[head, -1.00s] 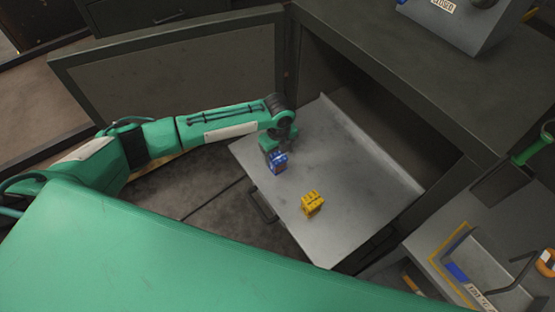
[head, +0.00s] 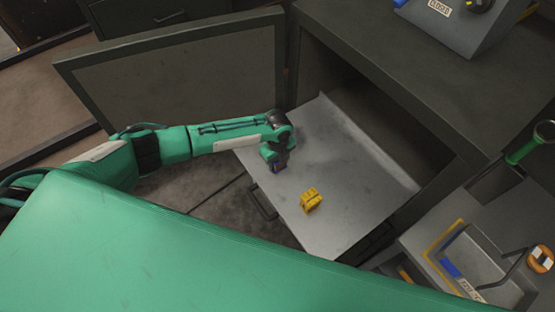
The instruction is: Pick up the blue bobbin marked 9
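The blue bobbin (head: 279,168) is on the left part of a pulled-out grey metal shelf (head: 345,165) in the head view. My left gripper (head: 275,160) comes down over it from above and hides most of it. The fingers and the bobbin overlap in the picture, so I cannot tell whether they are closed on it. Its number cannot be read. A yellow bobbin (head: 311,200) stands apart on the same shelf, to the lower right. My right gripper is not in view.
An open cabinet door (head: 175,68) stands behind my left arm. The cabinet's dark opening (head: 385,115) lies behind the shelf. At the right are a metal tray (head: 490,268) and a green-handled tool (head: 530,145). The shelf's middle is bare.

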